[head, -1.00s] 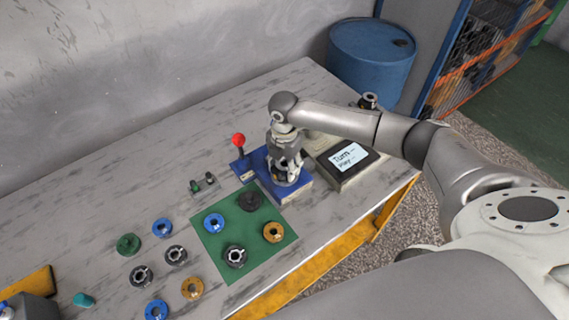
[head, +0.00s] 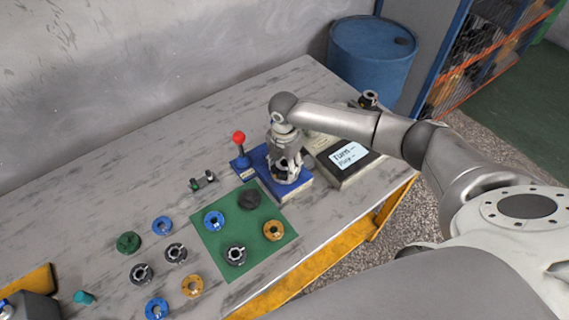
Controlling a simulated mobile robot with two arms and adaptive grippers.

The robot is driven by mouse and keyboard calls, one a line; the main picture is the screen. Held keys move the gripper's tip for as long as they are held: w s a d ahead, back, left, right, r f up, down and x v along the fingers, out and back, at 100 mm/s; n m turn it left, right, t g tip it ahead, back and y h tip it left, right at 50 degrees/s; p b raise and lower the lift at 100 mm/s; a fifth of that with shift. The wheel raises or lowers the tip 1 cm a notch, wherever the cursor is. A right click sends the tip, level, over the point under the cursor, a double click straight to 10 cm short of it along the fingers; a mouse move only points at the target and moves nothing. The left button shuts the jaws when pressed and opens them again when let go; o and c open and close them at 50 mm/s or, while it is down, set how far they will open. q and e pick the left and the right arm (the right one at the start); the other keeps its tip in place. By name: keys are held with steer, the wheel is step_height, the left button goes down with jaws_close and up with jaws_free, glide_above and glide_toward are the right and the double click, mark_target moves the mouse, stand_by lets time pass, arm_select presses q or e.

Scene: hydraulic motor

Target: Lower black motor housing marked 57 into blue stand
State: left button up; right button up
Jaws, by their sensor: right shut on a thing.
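My right gripper (head: 286,158) points down over the blue stand (head: 297,190) near the table's right end. It is shut on the black motor housing (head: 282,173), which shows only as a small dark patch between the fingers. The mark 57 cannot be read from here. The housing is at the stand's top, but I cannot tell whether it is seated in it or just above. My left gripper is not in view.
A red-knobbed lever (head: 239,138) stands left of the stand, and a display box (head: 347,160) right of it. A green mat (head: 266,260) with several round parts lies in front. More loose rings lie further left. A blue barrel (head: 371,60) stands behind the table.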

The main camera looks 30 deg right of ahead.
steer(key=o, duration=2)
steer(key=shift+c, duration=0.2)
step_height(320, 180, up, 9)
steer(key=p, duration=0.8)
steer(key=shift+p, duration=0.35)
steer(key=shift+s, duration=0.1)
